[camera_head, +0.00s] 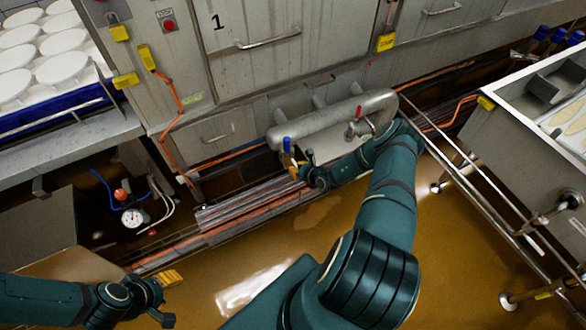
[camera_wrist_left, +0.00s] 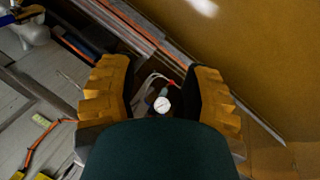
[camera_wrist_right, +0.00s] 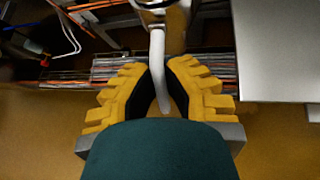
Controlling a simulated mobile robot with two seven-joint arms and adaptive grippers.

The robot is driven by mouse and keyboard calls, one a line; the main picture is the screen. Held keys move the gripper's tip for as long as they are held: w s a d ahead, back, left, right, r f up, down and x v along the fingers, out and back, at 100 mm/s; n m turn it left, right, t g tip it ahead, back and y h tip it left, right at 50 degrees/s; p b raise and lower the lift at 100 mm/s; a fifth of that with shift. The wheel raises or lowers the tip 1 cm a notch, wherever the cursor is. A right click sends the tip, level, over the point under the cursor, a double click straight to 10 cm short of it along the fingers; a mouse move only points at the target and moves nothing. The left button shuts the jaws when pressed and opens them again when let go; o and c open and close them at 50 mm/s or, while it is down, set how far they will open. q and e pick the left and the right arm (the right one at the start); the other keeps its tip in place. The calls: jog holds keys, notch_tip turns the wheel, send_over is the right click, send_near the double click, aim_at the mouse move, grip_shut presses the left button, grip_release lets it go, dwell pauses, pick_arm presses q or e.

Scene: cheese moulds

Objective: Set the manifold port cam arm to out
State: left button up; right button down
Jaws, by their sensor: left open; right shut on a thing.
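The manifold (camera_head: 332,122) is a grey horizontal pipe low in front of the cabinets in the head view. It has a blue handle (camera_head: 287,145) at its left end and a red handle (camera_head: 358,113) near its right end. My right gripper (camera_head: 296,171) is just below the blue handle. In the right wrist view its yellow fingers (camera_wrist_right: 162,72) are shut on a pale, slim cam arm (camera_wrist_right: 158,48), which hangs from a port above. Its in or out setting cannot be told. My left gripper (camera_head: 174,278) is open and empty at the lower left, away from the manifold.
A pressure gauge (camera_head: 133,217) with a red knob and thin hoses is low on the left. Orange cables (camera_head: 172,100) run along the cabinets. A metal-railed table (camera_head: 510,125) stands at the right. The wet brown floor (camera_head: 460,240) is open between.

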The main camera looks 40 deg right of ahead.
jog(key=shift+r+g+p, duration=0.7)
jog(key=shift+g+p, duration=0.1)
jog(key=shift+p, duration=0.15)
jog(key=shift+g, duration=0.5)
jog(key=shift+r+g+y, duration=0.1)
jog(key=shift+g+y, duration=0.2)
jog(key=shift+g, duration=0.1)
jog(key=shift+s+m+g+b, duration=0.15)
jog(key=shift+m+g+b, duration=0.15)
jog(key=shift+g+b, duration=0.25)
jog(key=shift+r+g+b, duration=0.3)
jog(key=shift+g+b, duration=0.65)
jog(key=shift+b, duration=0.2)
jog(key=shift+r+g+y+b, duration=0.2)
jog(key=shift+g+y+b, duration=0.1)
jog(key=shift+b, duration=0.25)
jog(key=c, duration=1)
grip_release()
jog(key=shift+r, duration=0.1)
